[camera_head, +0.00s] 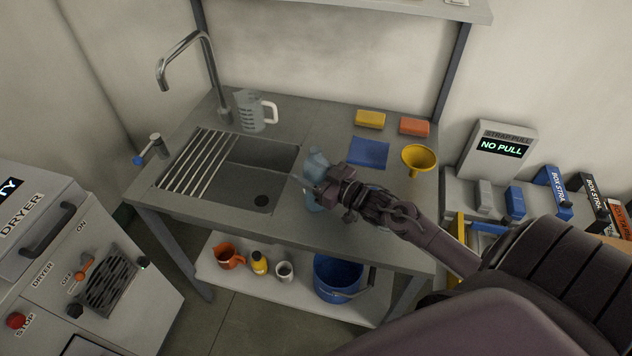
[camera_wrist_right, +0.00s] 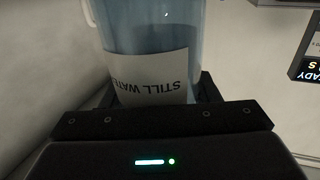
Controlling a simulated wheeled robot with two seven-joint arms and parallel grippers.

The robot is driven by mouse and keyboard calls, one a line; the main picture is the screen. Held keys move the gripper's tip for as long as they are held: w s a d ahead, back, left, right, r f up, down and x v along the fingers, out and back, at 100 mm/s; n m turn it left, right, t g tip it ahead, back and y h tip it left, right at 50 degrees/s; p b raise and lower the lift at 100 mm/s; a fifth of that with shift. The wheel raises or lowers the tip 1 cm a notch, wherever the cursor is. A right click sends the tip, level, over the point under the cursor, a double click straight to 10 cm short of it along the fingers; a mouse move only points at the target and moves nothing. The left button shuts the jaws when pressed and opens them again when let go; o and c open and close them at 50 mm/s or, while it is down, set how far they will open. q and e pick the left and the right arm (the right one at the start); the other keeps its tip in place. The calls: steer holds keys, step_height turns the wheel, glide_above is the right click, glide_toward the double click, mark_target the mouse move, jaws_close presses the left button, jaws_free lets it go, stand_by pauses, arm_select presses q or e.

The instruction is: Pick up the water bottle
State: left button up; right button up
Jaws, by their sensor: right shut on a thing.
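The water bottle (camera_head: 314,166) is pale blue and stands out beside the sink's right edge in the head view. My right gripper (camera_head: 326,190) is shut on it from the right and hides part of its body. In the right wrist view the bottle (camera_wrist_right: 150,35) fills the space between the fingers of my right gripper (camera_wrist_right: 155,95). Its white label reads "STILL WATER" upside down. I cannot tell whether its base touches the counter. My left gripper is not in view.
The counter (camera_head: 290,235) holds a sink (camera_head: 262,172) with a rack, a tap (camera_head: 205,70), a clear jug (camera_head: 250,112), a blue cloth (camera_head: 368,153), yellow and orange sponges (camera_head: 370,119) and a yellow funnel (camera_head: 418,158). A blue bucket (camera_head: 338,282) stands on the lower shelf.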

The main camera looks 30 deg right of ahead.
steer(key=shift+c, duration=1.2)
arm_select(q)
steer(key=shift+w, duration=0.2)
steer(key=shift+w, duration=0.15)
